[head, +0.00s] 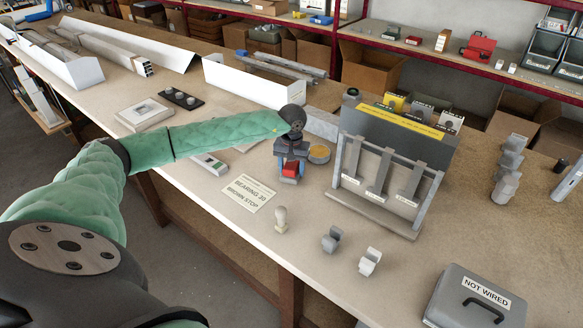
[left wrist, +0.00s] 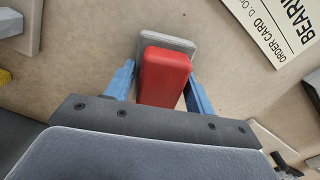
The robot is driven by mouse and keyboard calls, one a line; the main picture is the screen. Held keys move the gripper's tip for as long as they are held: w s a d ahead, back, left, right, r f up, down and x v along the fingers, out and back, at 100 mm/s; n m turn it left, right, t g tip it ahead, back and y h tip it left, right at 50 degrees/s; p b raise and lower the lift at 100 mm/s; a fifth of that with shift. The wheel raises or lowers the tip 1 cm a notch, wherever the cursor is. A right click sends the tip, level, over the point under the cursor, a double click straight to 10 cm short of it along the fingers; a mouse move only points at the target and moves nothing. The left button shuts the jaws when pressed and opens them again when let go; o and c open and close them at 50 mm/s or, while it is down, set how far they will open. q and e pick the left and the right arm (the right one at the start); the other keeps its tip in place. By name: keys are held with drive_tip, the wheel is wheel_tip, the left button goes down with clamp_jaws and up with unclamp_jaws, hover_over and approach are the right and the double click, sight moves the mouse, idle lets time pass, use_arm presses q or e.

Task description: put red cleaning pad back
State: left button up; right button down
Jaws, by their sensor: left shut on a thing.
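The red cleaning pad (left wrist: 165,75) is between the two blue fingers of my left gripper (left wrist: 160,82) in the left wrist view. The gripper is shut on it. A grey plate (left wrist: 168,41) shows at the pad's far end, partly hidden by the pad; I cannot tell whether it is part of the pad or separate. In the head view, my left gripper (head: 290,178) points down over the bench, with the red pad (head: 290,169) low between its fingers. Whether the pad touches the bench is unclear. My right gripper is not in view.
The order card (head: 248,194) lies left of the gripper. A round yellow-topped tin (head: 319,154) is close on its right, before a rack with hanging grey profiles (head: 380,172). A small pale peg (head: 281,220) and two grey clips stand in front. A "NOT WIRED" case (head: 470,302) sits front right.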

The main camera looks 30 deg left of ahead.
sight(292, 164)
use_arm(q)
drive_tip(key=o, duration=0.9)
drive_tip(key=shift+o, duration=0.3)
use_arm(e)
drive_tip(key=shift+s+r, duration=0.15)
use_arm(q)
drive_tip(key=shift+r, duration=0.1)
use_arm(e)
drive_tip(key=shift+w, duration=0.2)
use_arm(q)
drive_tip(key=shift+r, duration=0.35)
wheel_tip(292, 164, up, 10)
drive_tip(key=b, duration=0.4)
drive_tip(key=shift+r, duration=0.1)
drive_tip(key=shift+r+b, duration=0.35)
drive_tip(key=shift+r, duration=0.2)
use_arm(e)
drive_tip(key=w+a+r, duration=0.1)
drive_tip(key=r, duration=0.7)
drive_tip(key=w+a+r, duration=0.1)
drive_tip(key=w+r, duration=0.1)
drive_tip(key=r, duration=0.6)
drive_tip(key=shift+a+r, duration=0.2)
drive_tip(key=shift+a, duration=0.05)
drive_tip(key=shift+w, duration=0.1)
